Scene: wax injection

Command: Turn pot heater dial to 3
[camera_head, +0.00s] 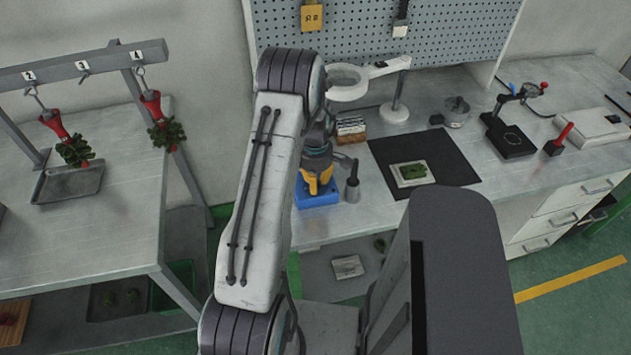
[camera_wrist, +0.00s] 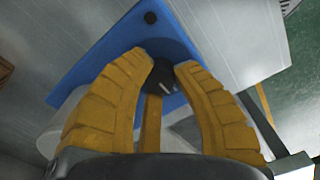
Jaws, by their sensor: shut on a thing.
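The pot heater is a blue box (camera_head: 318,199) near the front edge of the bench in the head view. Its blue face (camera_wrist: 105,60) fills the upper middle of the wrist view. The black dial (camera_wrist: 163,76) stands out from that face and bears a short pale mark; the mark's number cannot be read. My gripper (camera_wrist: 164,66), with yellow fingers, is shut around the dial. In the head view my gripper (camera_head: 317,182) points down at the blue box, and the dial is hidden there. A small dark round part (camera_wrist: 150,17) sits further along the blue face.
A grey metal vessel (camera_head: 352,188) stands just right of the heater. A magnifier lamp (camera_head: 347,82) rises behind my arm. A black mat (camera_head: 450,165) with a green piece (camera_head: 411,171) lies to the right. A table with hanging pieces (camera_head: 125,215) stands left.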

